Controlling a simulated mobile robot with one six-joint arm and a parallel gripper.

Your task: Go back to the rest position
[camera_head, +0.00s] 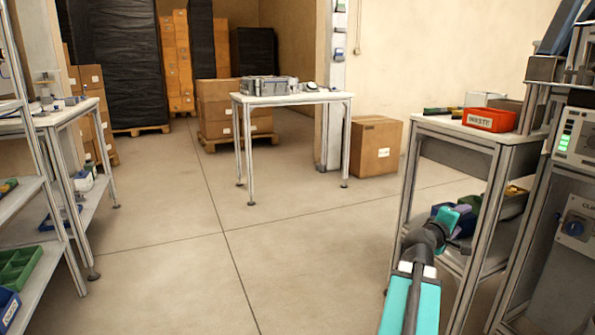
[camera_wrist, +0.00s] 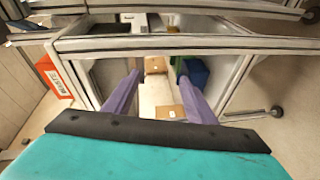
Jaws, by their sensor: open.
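My gripper (camera_wrist: 158,98) shows in the wrist view as two purple fingers, spread apart with nothing between them. Beyond the fingers are small brown boxes (camera_wrist: 170,113) on a pale shelf surface. In the head view my teal and black arm reaches in from the bottom right, and its end (camera_head: 462,217) is beside the lower part of the right-hand workbench (camera_head: 470,135). The fingertips are hard to make out in the head view.
A machine (camera_head: 575,140) is at far right. A white table (camera_head: 290,99) stands further back. The middle floor is clear.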

